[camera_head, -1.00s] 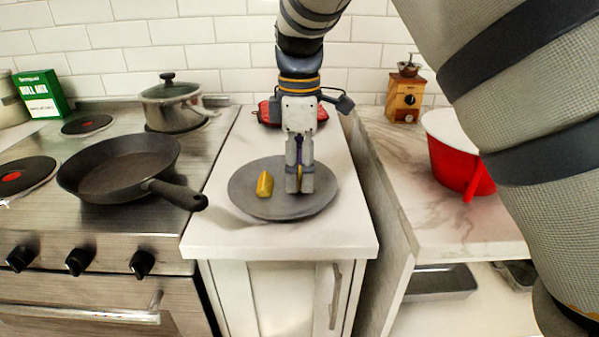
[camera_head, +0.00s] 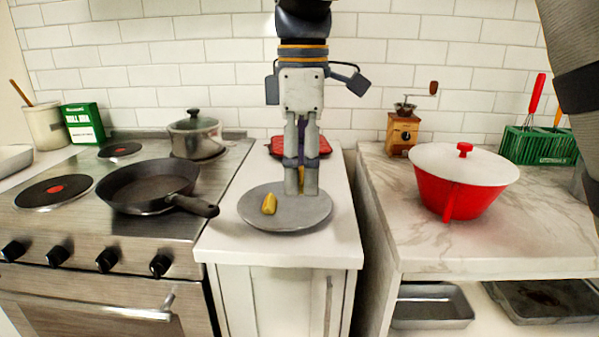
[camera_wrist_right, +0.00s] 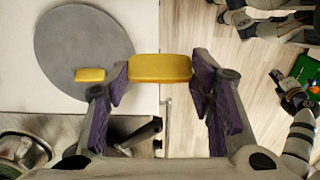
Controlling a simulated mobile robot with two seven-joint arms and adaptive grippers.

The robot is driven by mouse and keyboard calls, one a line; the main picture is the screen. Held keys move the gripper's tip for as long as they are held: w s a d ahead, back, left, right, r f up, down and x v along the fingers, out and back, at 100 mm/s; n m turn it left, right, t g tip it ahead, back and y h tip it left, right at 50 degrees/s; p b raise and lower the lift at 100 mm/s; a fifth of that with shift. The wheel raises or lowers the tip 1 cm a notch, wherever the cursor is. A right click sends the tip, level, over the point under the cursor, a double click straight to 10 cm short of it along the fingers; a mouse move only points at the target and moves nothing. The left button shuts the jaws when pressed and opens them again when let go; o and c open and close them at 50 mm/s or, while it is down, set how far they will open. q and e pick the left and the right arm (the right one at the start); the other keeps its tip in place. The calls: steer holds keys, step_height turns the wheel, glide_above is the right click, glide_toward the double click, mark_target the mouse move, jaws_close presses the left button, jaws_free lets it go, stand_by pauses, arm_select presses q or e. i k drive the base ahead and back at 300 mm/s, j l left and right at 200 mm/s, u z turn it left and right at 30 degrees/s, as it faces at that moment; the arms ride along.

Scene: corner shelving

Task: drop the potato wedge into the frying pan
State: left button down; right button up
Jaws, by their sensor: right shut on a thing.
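My right gripper (camera_head: 301,192) is above the grey plate (camera_head: 285,219), fingers pointing down. In the right wrist view my right gripper (camera_wrist_right: 160,72) is shut on a yellow potato wedge (camera_wrist_right: 160,68) between its purple pads. In the head view the fingers mostly hide that wedge. A second yellow wedge (camera_head: 269,204) lies on the left part of the plate and also shows in the right wrist view (camera_wrist_right: 90,74). The black frying pan (camera_head: 150,187) sits on the stove to the left, handle towards the plate; it looks empty. My left gripper is not in view.
A lidded pot (camera_head: 195,138) stands behind the pan. A red pot holder (camera_head: 322,148) lies behind the plate. A red bowl with a white lid (camera_head: 468,185), a wooden grinder (camera_head: 402,135) and a green rack (camera_head: 540,146) stand on the right counter.

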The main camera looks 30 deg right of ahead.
mark_target(162, 188)
steer(key=i+j+z, duration=0.3)
steer(key=j, duration=0.25)
steer(key=i+j+z, duration=0.1)
steer(key=i+j, duration=0.2)
steer(key=i+j+z, duration=0.15)
steer(key=j, duration=0.2)
steer(key=i+j+z, duration=0.3)
steer(key=j, duration=0.4)
steer(key=i+j+z, duration=0.15)
steer(key=j, duration=0.2)
